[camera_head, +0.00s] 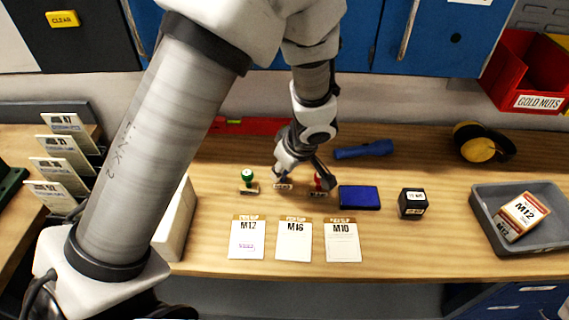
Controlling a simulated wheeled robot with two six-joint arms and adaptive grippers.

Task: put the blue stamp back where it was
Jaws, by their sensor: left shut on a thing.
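My left gripper (285,174) reaches down over the row of stamps on the wooden bench and is shut on the blue stamp (283,186). Its fingers hide most of the blue handle; the stamp's base shows just below them, at or very near the bench top. A green-handled stamp (248,178) stands to the left of it. A red-handled stamp (319,187) stands to the right, partly hidden by my gripper. My right gripper is not in view.
A blue ink pad (360,197), a black box (412,204) and a grey tray (484,213) stand to the right. A blue torch (363,150) lies behind.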

